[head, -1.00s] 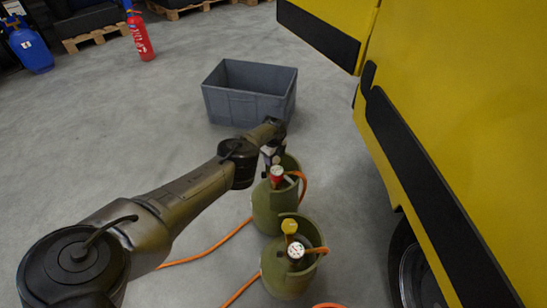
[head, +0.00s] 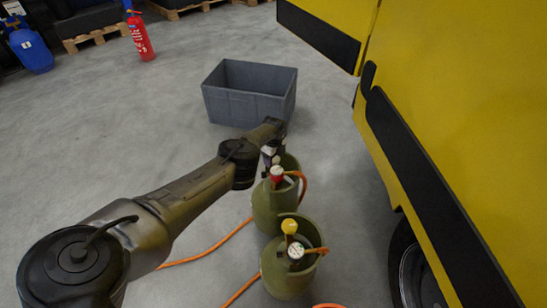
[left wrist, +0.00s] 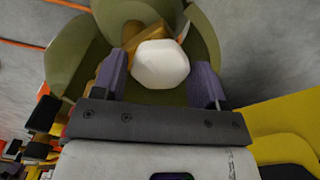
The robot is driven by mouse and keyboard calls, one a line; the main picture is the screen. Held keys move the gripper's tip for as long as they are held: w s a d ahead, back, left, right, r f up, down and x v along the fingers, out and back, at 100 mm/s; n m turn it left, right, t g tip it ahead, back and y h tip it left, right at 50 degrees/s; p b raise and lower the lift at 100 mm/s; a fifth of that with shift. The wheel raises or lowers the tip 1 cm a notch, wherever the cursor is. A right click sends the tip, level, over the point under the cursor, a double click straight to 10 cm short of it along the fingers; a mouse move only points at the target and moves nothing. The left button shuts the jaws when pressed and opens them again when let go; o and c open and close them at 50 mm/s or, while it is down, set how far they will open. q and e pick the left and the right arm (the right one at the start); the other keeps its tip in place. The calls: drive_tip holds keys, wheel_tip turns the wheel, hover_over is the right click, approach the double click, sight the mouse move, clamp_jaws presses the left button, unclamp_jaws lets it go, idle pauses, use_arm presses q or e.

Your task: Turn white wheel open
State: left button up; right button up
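The white wheel (left wrist: 160,64) sits on a brass valve inside the green collar of a cylinder (left wrist: 203,45) in the left wrist view. My left gripper (left wrist: 161,70) is open, with one purple finger on each side of the wheel and a visible gap on both sides. In the head view my left gripper (head: 271,152) points down at the farthest green cylinder (head: 290,163). My right gripper is not in view.
A grey crate (head: 250,107) stands beyond. A yellow vehicle (head: 455,110) bounds the right side.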

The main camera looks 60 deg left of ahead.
use_arm(q)
drive_tip(key=shift+r, duration=0.15)
drive_tip(key=shift+r+p, duration=0.45)
drive_tip(key=shift+p, duration=0.15)
wheel_tip(320, 180, up, 13)
drive_tip(key=p, duration=1.2)
drive_tip(key=shift+f+p, duration=0.2)
drive_tip(key=shift+p, duration=0.1)
